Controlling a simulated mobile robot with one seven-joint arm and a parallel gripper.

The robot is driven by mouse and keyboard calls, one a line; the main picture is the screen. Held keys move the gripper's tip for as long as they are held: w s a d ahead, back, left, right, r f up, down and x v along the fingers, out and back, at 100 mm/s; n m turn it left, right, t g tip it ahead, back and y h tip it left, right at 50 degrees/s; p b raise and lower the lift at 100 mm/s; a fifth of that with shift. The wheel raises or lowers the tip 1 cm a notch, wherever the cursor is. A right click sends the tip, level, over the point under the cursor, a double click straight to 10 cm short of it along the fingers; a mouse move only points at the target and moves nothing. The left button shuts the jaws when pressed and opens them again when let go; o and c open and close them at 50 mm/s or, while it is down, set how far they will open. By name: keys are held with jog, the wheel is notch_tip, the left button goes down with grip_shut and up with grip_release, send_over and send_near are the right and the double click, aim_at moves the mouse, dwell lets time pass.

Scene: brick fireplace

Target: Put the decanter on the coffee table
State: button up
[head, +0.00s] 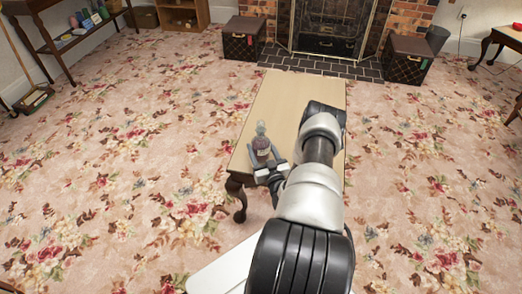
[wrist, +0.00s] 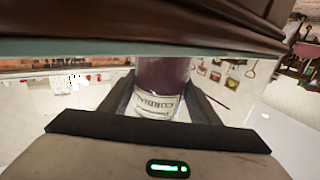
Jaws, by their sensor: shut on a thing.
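The decanter (head: 262,147) is a clear bottle with dark purple contents, a pale label and a stopper. In the head view it stands upright over the near left corner of the wooden coffee table (head: 298,98). My gripper (head: 266,160) is shut on the decanter, one finger on each side of its body. In the wrist view the decanter's purple body and label (wrist: 158,100) show between the fingers (wrist: 160,90).
The rest of the tabletop in view is bare. Dark chests (head: 243,38) (head: 407,58) flank the fireplace (head: 325,28) at the back. A side table (head: 82,36) with small items stands at the upper left. Flowered carpet around the coffee table is clear.

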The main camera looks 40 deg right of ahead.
jog(key=shift+f, duration=0.15)
jog(key=shift+f, duration=0.15)
jog(key=o, duration=1.6)
